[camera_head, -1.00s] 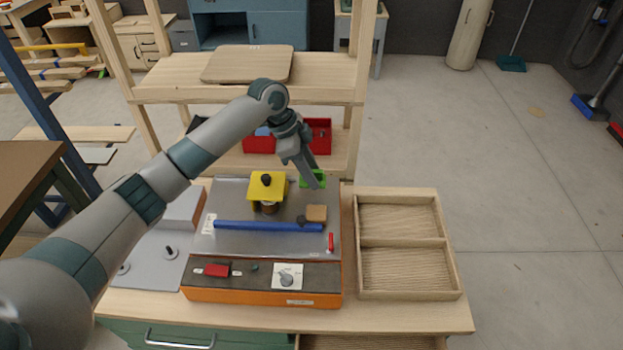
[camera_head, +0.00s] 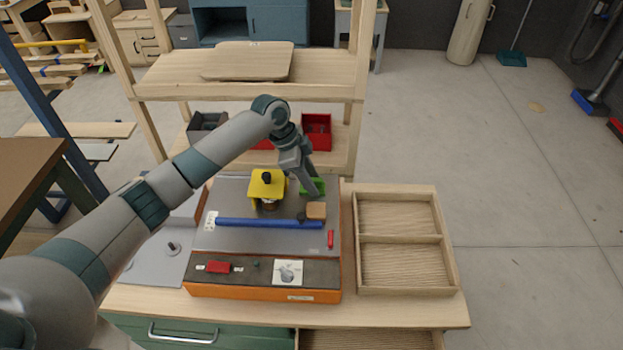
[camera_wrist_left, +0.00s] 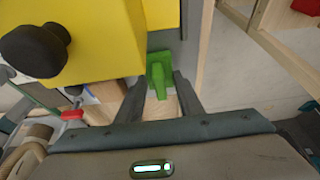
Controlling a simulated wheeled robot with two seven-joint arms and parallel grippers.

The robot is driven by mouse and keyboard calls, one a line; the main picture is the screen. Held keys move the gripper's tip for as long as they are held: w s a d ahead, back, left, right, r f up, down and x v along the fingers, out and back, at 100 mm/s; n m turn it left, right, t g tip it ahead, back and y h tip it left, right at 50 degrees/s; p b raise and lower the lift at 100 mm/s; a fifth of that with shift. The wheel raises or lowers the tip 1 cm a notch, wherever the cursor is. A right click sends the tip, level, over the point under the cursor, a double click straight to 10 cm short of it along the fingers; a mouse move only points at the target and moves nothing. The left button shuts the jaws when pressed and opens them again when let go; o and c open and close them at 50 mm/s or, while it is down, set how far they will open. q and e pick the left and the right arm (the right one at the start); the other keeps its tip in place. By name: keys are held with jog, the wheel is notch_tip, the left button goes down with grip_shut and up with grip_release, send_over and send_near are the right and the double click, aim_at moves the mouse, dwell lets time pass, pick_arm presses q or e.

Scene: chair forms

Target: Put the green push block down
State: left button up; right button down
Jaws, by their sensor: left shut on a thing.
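The green push block (camera_head: 319,184) is at the back right of the grey metal plate (camera_head: 215,238), right of the yellow block. It also shows in the left wrist view (camera_wrist_left: 160,70), with an upright green part between my fingers. My left gripper (camera_head: 313,191) reaches down from above and is shut on it; it also shows in the left wrist view (camera_wrist_left: 159,88). The fingers hide part of the block in the head view. I cannot tell whether its underside touches the plate. My right gripper is not in view.
A yellow block with a black knob (camera_head: 267,184) stands close on the left. A blue bar (camera_head: 265,223), a wooden block (camera_head: 316,211) and a red piece (camera_head: 331,239) lie nearer. A wooden tray (camera_head: 359,265) stands right. Shelf posts and red bins (camera_head: 317,128) are behind.

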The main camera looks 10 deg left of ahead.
pick_arm(q)
jog(key=shift+f, duration=0.1)
jog(key=o, duration=1)
jog(key=shift+o, duration=0.2)
jog(key=shift+r, duration=0.2)
jog(key=w+b+v, duration=0.1)
jog(key=b+v, duration=0.2)
jog(key=v, duration=0.8)
jog(key=shift+s+a+r, duration=0.2)
jog(key=shift+s+r, duration=0.2)
jog(key=shift+s, duration=0.1)
